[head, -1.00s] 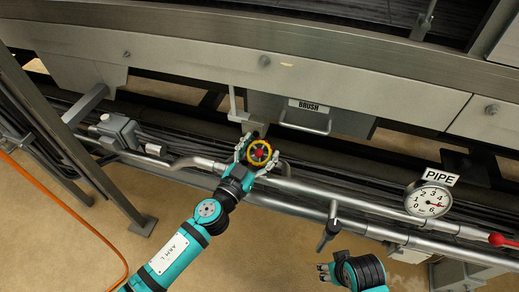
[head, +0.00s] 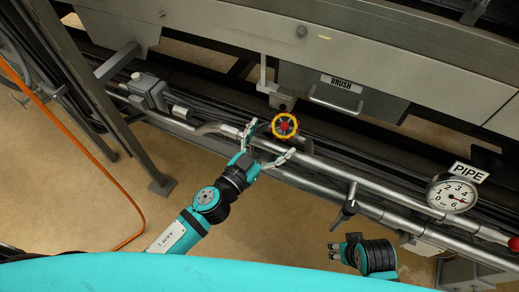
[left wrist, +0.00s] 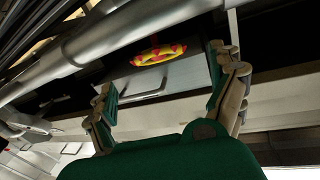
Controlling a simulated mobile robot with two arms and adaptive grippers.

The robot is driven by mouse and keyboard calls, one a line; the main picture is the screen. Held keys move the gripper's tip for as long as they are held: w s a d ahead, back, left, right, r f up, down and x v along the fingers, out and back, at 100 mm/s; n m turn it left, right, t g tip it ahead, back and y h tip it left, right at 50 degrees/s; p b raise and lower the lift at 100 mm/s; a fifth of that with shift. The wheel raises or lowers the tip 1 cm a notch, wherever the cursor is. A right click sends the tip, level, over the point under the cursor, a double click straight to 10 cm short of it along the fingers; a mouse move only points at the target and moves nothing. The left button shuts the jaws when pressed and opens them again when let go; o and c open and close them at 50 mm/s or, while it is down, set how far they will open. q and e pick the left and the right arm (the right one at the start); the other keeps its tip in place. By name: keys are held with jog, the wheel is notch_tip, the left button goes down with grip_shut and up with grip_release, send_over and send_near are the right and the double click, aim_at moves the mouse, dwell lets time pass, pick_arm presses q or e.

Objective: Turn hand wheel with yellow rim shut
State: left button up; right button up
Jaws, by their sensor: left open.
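The hand wheel with the yellow rim (head: 284,125) has a red centre and sits on the pipe below the hood. In the left wrist view the wheel (left wrist: 158,54) shows nearly edge-on, beyond and between the fingers. My left gripper (head: 268,145) is open and empty, with its fingers spread wide. It is just below and left of the wheel in the head view, apart from it. The left gripper's fingers (left wrist: 168,90) also show in the left wrist view. My right gripper (head: 334,252) hangs at lower right, away from the wheel; its jaw opening is unclear.
A pressure gauge (head: 452,194) under a PIPE label is at right, near a red knob (head: 514,243). A valve lever (head: 344,214) stands on the lower pipe. The BRUSH panel (head: 335,96) with its handle is behind the wheel. A metal post (head: 105,110) rises at left.

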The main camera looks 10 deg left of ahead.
pick_arm(q)
jog(key=v, duration=0.5)
jog(key=shift+s+a, duration=0.1)
jog(key=shift+s, duration=0.1)
